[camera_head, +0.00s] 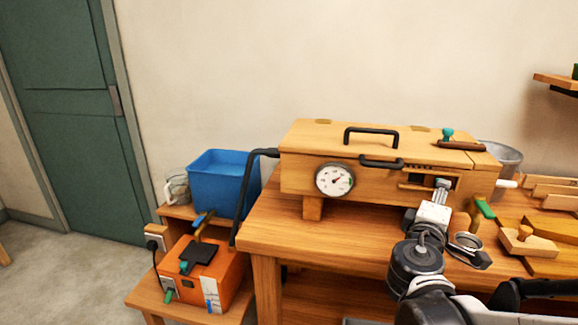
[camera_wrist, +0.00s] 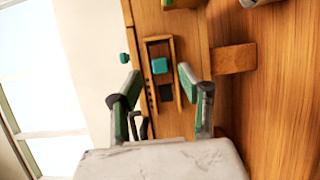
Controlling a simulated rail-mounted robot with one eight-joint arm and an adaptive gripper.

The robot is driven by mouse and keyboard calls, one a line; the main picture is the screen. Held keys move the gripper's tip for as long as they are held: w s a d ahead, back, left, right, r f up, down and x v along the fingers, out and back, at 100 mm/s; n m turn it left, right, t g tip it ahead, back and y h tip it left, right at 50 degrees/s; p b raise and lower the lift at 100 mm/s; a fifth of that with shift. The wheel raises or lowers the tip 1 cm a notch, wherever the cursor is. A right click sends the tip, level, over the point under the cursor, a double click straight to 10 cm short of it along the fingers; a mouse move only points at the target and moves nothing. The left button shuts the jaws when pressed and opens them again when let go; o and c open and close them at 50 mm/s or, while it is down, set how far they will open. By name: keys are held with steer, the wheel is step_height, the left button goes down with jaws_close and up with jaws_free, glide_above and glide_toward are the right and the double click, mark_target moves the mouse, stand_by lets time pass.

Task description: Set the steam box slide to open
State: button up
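The steam box (camera_head: 300,180) is a long wooden box with a dial on its front, standing on a wooden bench. At its front right is the slide slot, a framed recess (camera_wrist: 147,47). The teal slide knob (camera_wrist: 160,66) sits in the recess in the wrist view, with a dark square opening (camera_wrist: 165,92) beside it. My gripper (camera_head: 442,184) is in front of the slot in the head view and hides part of it. In the wrist view my gripper (camera_wrist: 158,82) is open and empty, its fingers spread to either side of the slot. I see no contact with the knob.
A black front handle (camera_head: 382,163) is left of the slot. A teal peg (camera_head: 447,134) stands on the lid. A green-tipped lever (camera_head: 485,208) and a round metal-rimmed item (camera_head: 468,242) are near my gripper. Wooden pieces (camera_head: 528,243) lie at the right.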

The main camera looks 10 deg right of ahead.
steer(key=v, duration=0.6)
steer(key=shift+s, duration=0.1)
stand_by(0.5)
steer(key=s+a+f+m+g+y+p, duration=0.2)
steer(key=a+m+y, duration=0.2)
steer(key=a, duration=0.5)
steer(key=s+a+f+m+g+y+p, duration=0.2)
steer(key=s+a+m+g+y, duration=0.1)
steer(key=a+y, duration=0.6)
steer(key=shift+f+m+p, duration=0.15)
steer(key=shift+m+p, duration=0.2)
steer(key=shift+m, duration=0.45)
